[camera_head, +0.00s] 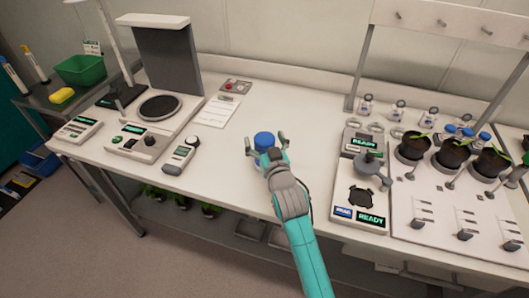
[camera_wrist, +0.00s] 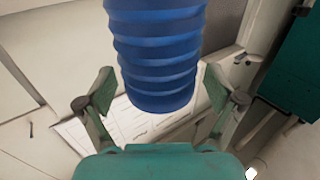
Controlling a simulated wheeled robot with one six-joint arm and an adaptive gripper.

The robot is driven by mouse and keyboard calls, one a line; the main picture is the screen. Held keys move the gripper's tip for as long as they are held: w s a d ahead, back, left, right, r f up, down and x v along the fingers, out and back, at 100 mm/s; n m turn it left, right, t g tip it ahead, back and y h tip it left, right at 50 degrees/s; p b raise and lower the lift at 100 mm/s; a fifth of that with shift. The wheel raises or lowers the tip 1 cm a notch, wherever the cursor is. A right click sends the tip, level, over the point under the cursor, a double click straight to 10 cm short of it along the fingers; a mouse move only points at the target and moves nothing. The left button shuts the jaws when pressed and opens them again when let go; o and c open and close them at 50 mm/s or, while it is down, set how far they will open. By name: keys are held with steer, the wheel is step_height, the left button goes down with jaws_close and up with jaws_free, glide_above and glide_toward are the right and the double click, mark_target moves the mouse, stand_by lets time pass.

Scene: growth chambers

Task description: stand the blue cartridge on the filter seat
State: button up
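The blue cartridge (camera_head: 264,138) is at the middle of the bench, showing mostly its round blue top in the head view. In the wrist view it is a ribbed blue cylinder (camera_wrist: 157,55), its upper part cut off by the picture edge. My gripper (camera_head: 267,146) is open, with one finger on each side of the cartridge. In the wrist view a gap shows between each finger and the cartridge. A white device (camera_head: 360,212) right of my gripper has a dark cross-shaped recess (camera_head: 361,196), which may be the filter seat, and a green READY display.
A grey lever unit (camera_head: 369,165) stands at the back of that device. Potted plants (camera_head: 451,154) and small bottles are further right. A balance-like instrument (camera_head: 158,108) and a handheld meter (camera_head: 178,160) are left. Bench between meter and cartridge is clear.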

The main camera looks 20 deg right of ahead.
jaws_close()
